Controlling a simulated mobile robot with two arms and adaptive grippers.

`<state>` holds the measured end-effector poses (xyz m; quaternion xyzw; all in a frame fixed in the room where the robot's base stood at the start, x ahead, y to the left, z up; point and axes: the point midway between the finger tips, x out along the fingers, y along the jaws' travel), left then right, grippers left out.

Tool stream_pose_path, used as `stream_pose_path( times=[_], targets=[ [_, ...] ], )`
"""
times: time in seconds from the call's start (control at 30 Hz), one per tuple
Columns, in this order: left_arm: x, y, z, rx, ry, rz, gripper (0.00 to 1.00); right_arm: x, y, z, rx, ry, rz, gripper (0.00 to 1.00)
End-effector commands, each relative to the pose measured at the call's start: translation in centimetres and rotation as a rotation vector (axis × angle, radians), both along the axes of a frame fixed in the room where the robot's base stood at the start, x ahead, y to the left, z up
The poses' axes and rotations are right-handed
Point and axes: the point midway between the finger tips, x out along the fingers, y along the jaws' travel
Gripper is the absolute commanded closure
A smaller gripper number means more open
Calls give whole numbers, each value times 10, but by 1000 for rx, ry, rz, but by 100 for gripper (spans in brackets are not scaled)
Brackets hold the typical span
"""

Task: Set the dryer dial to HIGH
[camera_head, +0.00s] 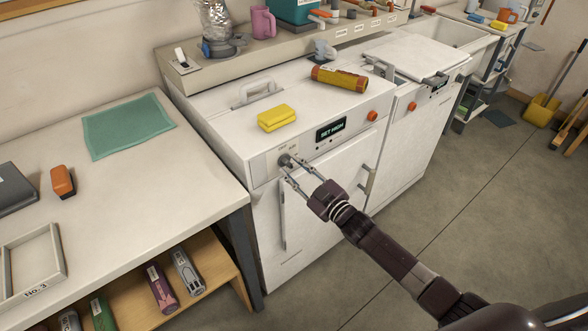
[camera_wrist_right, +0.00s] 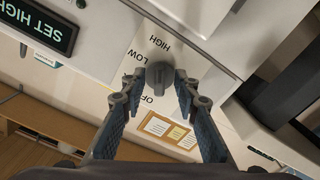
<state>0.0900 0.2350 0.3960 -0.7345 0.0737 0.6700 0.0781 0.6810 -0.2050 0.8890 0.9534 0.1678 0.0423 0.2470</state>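The dryer dial (camera_wrist_right: 159,75) is a small dark grey knob on the dryer's white front panel. HIGH, LOW and OFF are printed around it in the right wrist view; which one it points to is unclear. My right gripper (camera_head: 287,164) is at the dial in the head view. In the right wrist view its fingertips (camera_wrist_right: 160,80) stand apart on either side of the knob, close to it; I see no clear contact. The dryer's display (camera_head: 331,130) reads SET HIGH. My left gripper is not in view.
An orange-red knob (camera_head: 373,116) is right of the display. A worktable (camera_head: 130,190) with a green cloth (camera_head: 128,126) stands at the left.

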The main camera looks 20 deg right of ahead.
Motion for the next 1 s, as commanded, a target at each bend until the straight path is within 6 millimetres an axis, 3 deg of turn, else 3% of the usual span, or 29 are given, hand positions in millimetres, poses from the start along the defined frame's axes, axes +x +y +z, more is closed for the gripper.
stream_pose_path(
  times=[0.33,0.8,1.0],
  targets=[
    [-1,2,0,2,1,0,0,-11,-4,0,-1,0,0,72],
    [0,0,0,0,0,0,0,-93,-33,-1,-2,2,1,72],
    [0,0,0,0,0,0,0,-110,-40,0,-1,0,0,72]
  ],
)
